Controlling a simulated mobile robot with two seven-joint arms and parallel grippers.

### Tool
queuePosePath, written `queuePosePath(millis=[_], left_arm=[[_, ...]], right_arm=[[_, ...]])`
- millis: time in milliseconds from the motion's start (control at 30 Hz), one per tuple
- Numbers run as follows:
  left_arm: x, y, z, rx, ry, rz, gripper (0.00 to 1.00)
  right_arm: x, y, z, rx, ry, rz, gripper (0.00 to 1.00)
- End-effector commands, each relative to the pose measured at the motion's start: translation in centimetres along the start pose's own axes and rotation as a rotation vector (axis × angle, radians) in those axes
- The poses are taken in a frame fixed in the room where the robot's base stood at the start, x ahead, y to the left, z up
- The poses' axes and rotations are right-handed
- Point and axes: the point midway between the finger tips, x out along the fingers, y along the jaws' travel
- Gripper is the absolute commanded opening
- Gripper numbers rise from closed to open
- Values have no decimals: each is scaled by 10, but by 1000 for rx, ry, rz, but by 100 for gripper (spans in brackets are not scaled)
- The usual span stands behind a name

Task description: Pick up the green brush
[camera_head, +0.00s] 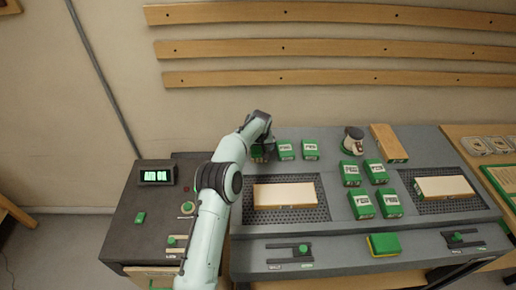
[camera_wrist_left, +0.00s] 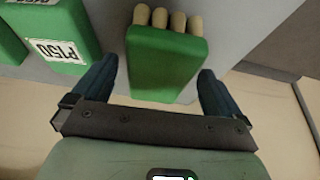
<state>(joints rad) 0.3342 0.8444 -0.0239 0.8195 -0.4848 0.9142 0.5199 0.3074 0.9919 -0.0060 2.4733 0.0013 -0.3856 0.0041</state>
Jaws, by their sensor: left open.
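A green block with several beige, rounded bristle-like ends, which looks like the green brush (camera_wrist_left: 165,62), lies on the grey bench in the left wrist view. My left gripper (camera_wrist_left: 156,78) is open, with one dark finger on each side of the brush; I see gaps between fingers and brush. In the head view the left gripper (camera_head: 262,152) is at the back left of the bench, and my own arm hides most of it. A bit of green (camera_head: 257,153) shows there, probably the brush. My right gripper is not in view.
Green boxes labelled P150 (camera_head: 286,150) stand close to the right of my left gripper. More green boxes (camera_head: 363,205), a sander (camera_head: 352,140) and wooden blocks (camera_head: 285,194) are on the bench. A green-and-yellow pad (camera_head: 384,244) lies at the front. The wall is close behind.

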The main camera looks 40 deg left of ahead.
Motion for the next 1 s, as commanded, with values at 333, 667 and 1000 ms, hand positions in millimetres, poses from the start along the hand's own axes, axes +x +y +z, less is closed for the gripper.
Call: queuePosePath(millis=[333,667,1000], left_arm=[[16,0,-1,1,2,1,100],[17,0,0,1,1,1,100],[21,1,1,1,1,2,100]], right_arm=[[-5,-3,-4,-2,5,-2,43],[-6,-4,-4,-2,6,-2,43],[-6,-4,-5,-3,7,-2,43]])
